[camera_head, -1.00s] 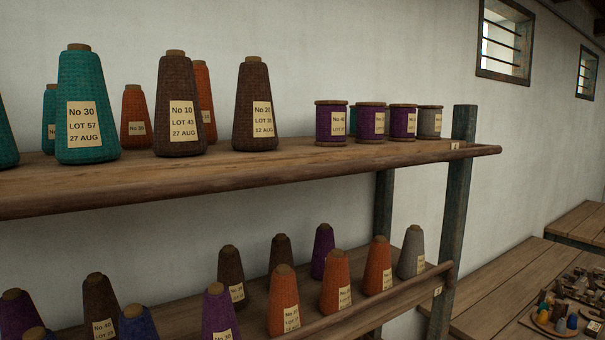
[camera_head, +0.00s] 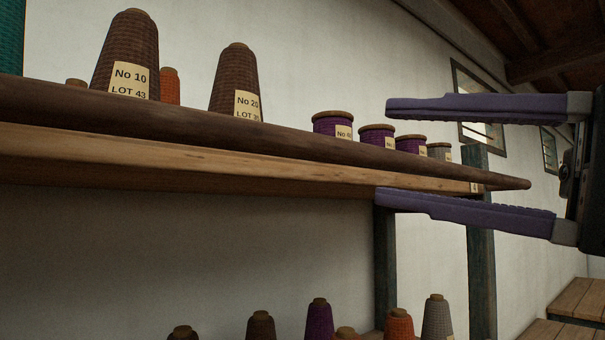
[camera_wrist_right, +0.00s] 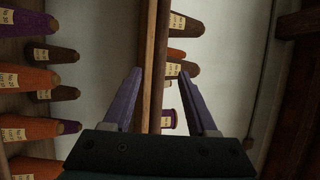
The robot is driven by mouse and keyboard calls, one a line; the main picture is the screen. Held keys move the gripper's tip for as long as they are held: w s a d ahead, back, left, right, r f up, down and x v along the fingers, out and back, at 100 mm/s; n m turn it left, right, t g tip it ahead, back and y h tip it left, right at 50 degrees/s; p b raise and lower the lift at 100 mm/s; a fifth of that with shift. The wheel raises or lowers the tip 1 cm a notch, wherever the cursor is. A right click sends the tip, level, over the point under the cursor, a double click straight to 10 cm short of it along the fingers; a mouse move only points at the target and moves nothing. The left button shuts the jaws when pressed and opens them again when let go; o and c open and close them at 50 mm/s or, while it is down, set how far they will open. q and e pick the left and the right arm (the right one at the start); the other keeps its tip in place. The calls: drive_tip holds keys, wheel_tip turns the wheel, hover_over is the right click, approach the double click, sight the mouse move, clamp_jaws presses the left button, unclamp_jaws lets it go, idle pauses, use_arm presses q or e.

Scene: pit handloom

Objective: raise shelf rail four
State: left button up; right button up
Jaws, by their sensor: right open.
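Shelf rail four is the long rounded dark-brown rail (camera_head: 290,133) along the front of the upper shelf board (camera_head: 220,160). A small tag (camera_head: 475,187) marked 4 is near its right end. My right gripper (camera_head: 382,150) is open, with one purple finger above the rail and one below it, near the rail's right end. In the right wrist view the rail (camera_wrist_right: 163,50) runs upright in the picture, between the two open fingers (camera_wrist_right: 162,78). The fingers show gaps on both sides of the wood. My left gripper is not in view.
Brown cones (camera_head: 236,80) and purple spools (camera_head: 376,137) stand on the upper shelf behind the rail. More cones (camera_head: 319,318) stand on the lower shelf. A dark post (camera_head: 481,260) stands near the right end. Wooden benches (camera_head: 578,297) are at the lower right.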

sight(319, 143)
drive_tip(key=p+x, duration=0.5)
drive_tip(key=x, duration=0.3)
drive_tip(key=shift+a+r, duration=0.1)
drive_tip(key=shift+a, duration=0.05)
drive_tip(key=shift+w+a, duration=0.1)
drive_tip(key=shift+a, duration=0.15)
clamp_jaws()
idle(0.9)
